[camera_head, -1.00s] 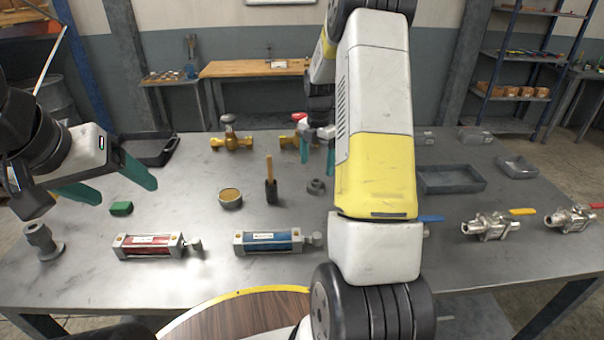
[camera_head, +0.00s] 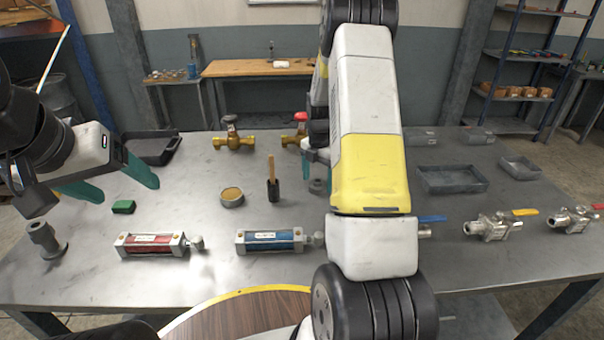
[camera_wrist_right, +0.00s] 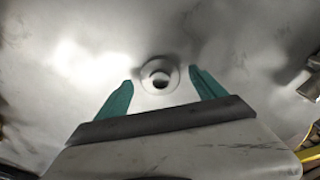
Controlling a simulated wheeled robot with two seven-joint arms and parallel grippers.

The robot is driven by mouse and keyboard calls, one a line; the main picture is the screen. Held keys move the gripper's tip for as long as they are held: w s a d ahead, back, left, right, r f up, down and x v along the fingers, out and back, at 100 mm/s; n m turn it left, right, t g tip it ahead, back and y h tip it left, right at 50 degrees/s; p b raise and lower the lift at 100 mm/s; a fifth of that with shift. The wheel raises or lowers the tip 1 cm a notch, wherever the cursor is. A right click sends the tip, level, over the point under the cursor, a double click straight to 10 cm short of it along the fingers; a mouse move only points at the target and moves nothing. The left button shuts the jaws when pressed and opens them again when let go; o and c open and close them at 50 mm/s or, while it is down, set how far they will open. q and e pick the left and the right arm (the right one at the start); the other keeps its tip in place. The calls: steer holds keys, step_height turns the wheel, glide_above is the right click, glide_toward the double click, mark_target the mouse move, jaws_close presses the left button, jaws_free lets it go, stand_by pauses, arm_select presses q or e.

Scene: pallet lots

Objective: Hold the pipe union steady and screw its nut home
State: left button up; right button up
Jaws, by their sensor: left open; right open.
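The pipe union (camera_head: 47,241), a dark grey flanged pipe piece, stands upright at the table's left front. My left gripper (camera_head: 112,183) is open and empty, above and to the right of it. The nut (camera_head: 317,187), a small grey ring, lies on the table near the middle, partly hidden by my right gripper and arm in the head view. In the right wrist view the nut (camera_wrist_right: 160,75) shows with its round hole, between the teal fingertips of my right gripper (camera_wrist_right: 162,80). That gripper is open, with gaps between fingers and nut.
Red (camera_head: 151,245) and blue (camera_head: 269,241) cylinders lie along the front. A round tin (camera_head: 232,198), a brush (camera_head: 272,186) and a green block (camera_head: 123,207) stand mid-table. Brass valves (camera_head: 234,141) are behind, steel valves (camera_head: 492,227) at right. Trays (camera_head: 452,180) sit further back.

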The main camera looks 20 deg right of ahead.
steer(key=shift+f, duration=0.65)
steer(key=c, duration=1.7)
steer(key=shift+r, duration=0.6)
steer(key=r, duration=0.2)
steer(key=shift+s+a+r, duration=0.3)
steer(key=shift+a, duration=0.05)
steer(key=s+a, duration=0.3)
steer(key=a, duration=0.1)
steer(key=s+a+r, duration=0.1)
steer(key=s+a, duration=0.5)
steer(key=a, duration=0.1)
steer(key=shift+s+a+r, duration=0.15)
steer(key=shift+s+a, duration=0.1)
steer(key=shift+a, duration=0.1)
